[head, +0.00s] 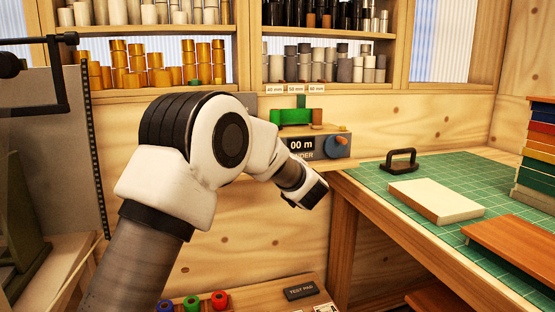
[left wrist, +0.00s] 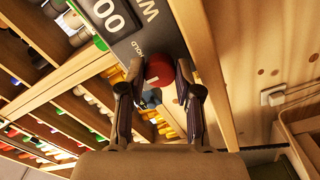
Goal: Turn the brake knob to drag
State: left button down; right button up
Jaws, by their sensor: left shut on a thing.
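The grey winder (head: 318,157) is fixed against the wood wall in the head view, with a "00 m" display and a blue-grey disc bearing an orange piece on its right. In the left wrist view its panel (left wrist: 172,35) shows the display, a "W" and the word HOLD. The red, rounded brake knob (left wrist: 160,68) is beside HOLD. My left gripper (left wrist: 162,85) has a finger on each side of the knob and is shut on it. In the head view my own arm hides the knob and the gripper. My right gripper is not seen.
A green mat (head: 370,180) on the right bench carries a cream block (head: 436,200), a black handled tool (head: 401,162) and stacked coloured blocks. Shelves of rolls (head: 150,75) stand behind. Small coloured spools (head: 192,302) and a test pad (head: 301,291) lie at the bottom.

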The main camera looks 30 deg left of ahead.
pick_arm(q)
jog(key=c, duration=0.8)
grip_release()
jog(key=shift+s+d, duration=0.1)
jog(key=v, duration=0.7)
jog(key=shift+s+d+r, duration=0.1)
jog(key=shift+s+d, duration=0.15)
